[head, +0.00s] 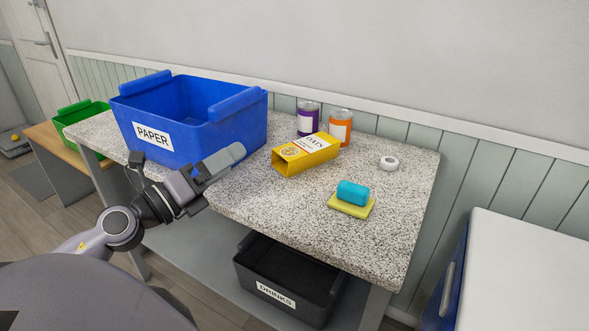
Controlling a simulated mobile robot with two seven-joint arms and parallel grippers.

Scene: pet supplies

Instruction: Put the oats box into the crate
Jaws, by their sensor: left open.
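The yellow oats box (308,154) lies on its side on the speckled countertop, its hollow-looking end turned toward the left front. The blue crate (238,131) with a "PAPER" label stands on the same counter to the left of the box. My left gripper (224,162) is open and empty in front of the blue crate, left of the box and apart from it. Its fingers point toward the right and back. The inside of the blue crate shows only in part. My right gripper is not in view.
A purple can (307,118) and an orange can (340,126) stand behind the box. A teal block (352,193) sits on a yellow sponge-like slab (351,207), near a white ring (389,163). A black "DRINKS" crate (272,290) is below; a green crate (66,119) stands left.

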